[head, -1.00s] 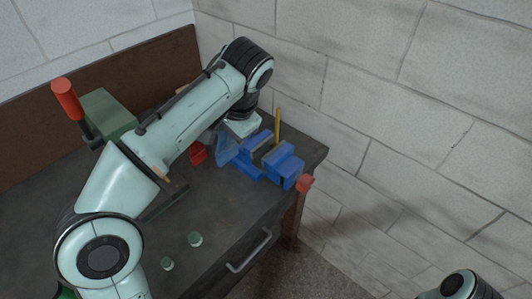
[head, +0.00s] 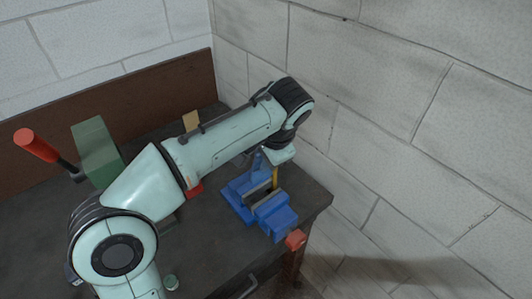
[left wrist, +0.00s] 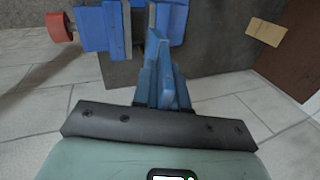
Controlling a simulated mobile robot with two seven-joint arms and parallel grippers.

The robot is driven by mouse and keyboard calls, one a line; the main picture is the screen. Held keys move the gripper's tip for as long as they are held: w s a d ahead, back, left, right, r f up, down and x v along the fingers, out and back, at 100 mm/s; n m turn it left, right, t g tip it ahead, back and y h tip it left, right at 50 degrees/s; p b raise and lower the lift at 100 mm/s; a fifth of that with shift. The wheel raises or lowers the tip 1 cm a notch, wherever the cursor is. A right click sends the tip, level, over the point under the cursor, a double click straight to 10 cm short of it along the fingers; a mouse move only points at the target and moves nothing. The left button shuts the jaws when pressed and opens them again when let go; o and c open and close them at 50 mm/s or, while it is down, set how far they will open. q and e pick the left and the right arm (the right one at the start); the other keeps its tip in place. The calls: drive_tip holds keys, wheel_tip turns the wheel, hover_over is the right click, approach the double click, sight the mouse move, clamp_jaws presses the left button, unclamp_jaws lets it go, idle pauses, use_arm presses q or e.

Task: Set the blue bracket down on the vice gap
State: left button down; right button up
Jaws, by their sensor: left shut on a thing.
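The blue vice (head: 272,214) stands at the right end of the bench, its gap between pale jaws, with a red knob (head: 295,240) at its front end. In the left wrist view the vice (left wrist: 100,28) is at the upper left. My left gripper (head: 262,163) is over the far side of the vice and shut on the blue bracket (left wrist: 157,72). The bracket points towards the vice in the left wrist view. In the head view it is mostly hidden by my wrist, so I cannot tell whether it touches the jaws. My right gripper is out of view.
A red object (head: 194,191) lies partly under my left arm. A tan block (head: 191,121) is at the back. A green machine (head: 97,150) with a red handle is at the left. The bench (head: 205,240) is clear before the vice.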

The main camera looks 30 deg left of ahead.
sight(264, 177)
use_arm(q)
drive_tip(key=shift+w, duration=0.1)
drive_tip(key=shift+s, duration=0.3)
drive_tip(key=shift+w, duration=0.1)
wheel_tip(264, 177, down, 6)
drive_tip(key=b, duration=0.3)
drive_tip(key=shift+f, duration=0.5)
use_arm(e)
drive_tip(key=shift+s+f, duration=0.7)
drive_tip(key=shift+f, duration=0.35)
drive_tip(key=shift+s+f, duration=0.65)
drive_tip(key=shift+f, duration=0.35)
use_arm(q)
drive_tip(key=shift+f+b, duration=1)
drive_tip(key=shift+f, duration=0.5)
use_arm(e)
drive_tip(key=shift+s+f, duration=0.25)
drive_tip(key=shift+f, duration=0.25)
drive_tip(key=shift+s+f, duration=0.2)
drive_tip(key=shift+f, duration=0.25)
use_arm(q)
drive_tip(key=c, duration=1.1)
unclamp_jaws()
